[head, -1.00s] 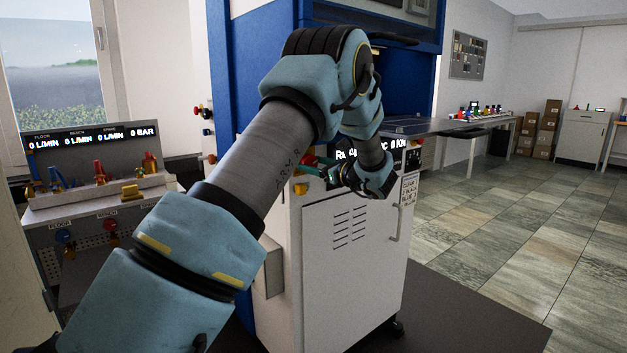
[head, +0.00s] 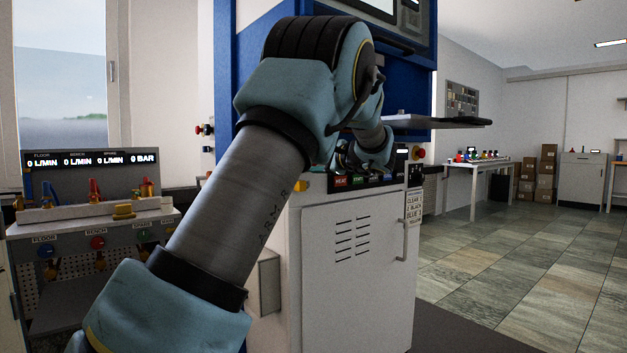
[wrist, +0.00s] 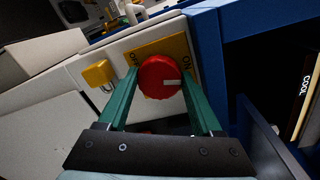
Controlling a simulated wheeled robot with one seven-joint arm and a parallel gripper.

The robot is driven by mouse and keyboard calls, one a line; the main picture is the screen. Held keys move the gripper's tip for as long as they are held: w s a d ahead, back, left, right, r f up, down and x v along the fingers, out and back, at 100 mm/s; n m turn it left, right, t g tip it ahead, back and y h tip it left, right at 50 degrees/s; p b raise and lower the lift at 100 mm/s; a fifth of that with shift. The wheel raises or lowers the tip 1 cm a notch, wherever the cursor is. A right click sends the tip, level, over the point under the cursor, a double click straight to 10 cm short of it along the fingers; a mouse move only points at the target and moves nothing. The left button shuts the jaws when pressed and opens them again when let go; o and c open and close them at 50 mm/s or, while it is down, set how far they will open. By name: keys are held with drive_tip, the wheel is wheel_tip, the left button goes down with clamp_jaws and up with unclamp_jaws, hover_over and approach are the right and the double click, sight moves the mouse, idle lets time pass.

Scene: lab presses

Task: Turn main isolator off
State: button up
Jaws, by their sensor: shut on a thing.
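The main isolator is a red round knob (wrist: 160,77) on a yellow plate (wrist: 146,50) in the wrist view. The plate reads OFF on the left and ON on the right. The knob's white mark points right, toward the ON side. My gripper (wrist: 159,70) has its green fingers on both sides of the knob and is shut on it. In the head view my arm hides the gripper and the knob.
A yellow padlock (wrist: 100,73) hangs left of the plate. A valve bench (head: 85,212) stands at left. Tiled floor at right is clear.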

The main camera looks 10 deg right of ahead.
drive_tip(key=n+b, duration=0.3)
drive_tip(key=b, duration=0.1)
drive_tip(key=shift+f+b, duration=0.15)
drive_tip(key=shift+b, duration=0.2)
idle(0.3)
drive_tip(key=o, duration=1.4)
drive_tip(key=shift+r, duration=0.2)
